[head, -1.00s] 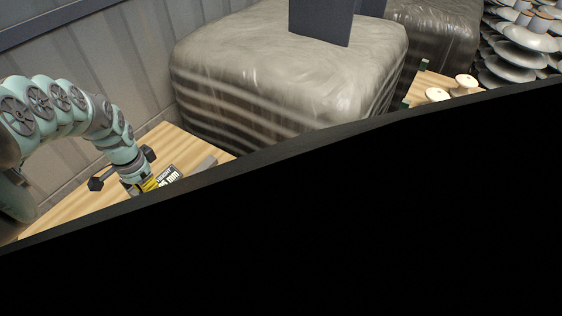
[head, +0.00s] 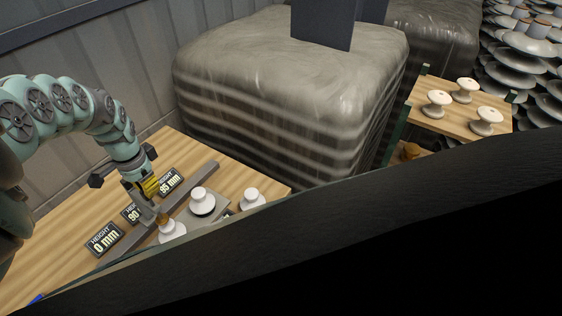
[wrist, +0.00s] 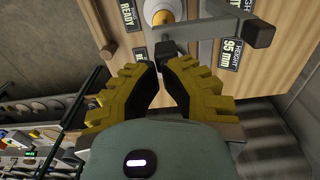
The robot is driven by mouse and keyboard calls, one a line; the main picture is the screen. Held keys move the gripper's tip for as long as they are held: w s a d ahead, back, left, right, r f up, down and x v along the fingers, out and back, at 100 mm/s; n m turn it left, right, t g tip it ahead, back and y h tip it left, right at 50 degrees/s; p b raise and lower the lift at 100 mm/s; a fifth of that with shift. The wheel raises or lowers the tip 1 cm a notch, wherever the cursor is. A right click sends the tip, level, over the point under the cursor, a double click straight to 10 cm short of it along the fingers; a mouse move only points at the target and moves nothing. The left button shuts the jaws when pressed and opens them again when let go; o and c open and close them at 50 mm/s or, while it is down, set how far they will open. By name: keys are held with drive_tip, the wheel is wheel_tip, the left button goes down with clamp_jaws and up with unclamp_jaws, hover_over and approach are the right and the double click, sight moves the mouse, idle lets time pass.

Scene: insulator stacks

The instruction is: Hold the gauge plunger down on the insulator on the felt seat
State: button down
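A white insulator (head: 172,233) stands beside a grey gauge bar on the wooden bench, with a tan-orange tip (head: 162,218) directly over it. In the wrist view the white insulator (wrist: 153,10) and orange tip (wrist: 163,17) show at the top edge. My gripper (head: 143,197) is over the bench, beside the gauge. In the wrist view my gripper's (wrist: 160,64) yellow, dark-padded fingertips are close together, just short of a grey gauge part (wrist: 169,50). I cannot tell whether they touch it. The felt seat under the insulator is hidden or too small to tell.
Two more insulators (head: 202,201) (head: 252,198) stand to the right. A further bench (head: 450,100) holds three insulators. A black edge blocks the lower head view.

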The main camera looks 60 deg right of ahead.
drive_tip(key=r, duration=0.2)
drive_tip(key=r+b, duration=0.1)
drive_tip(key=r, duration=0.4)
drive_tip(key=shift+w+r+b, duration=0.2)
drive_tip(key=shift+w+b, duration=0.05)
drive_tip(key=shift+b, duration=0.15)
drive_tip(key=shift+s+r+p, duration=0.2)
drive_tip(key=shift+r+p, duration=0.1)
drive_tip(key=shift+r, duration=1.3)
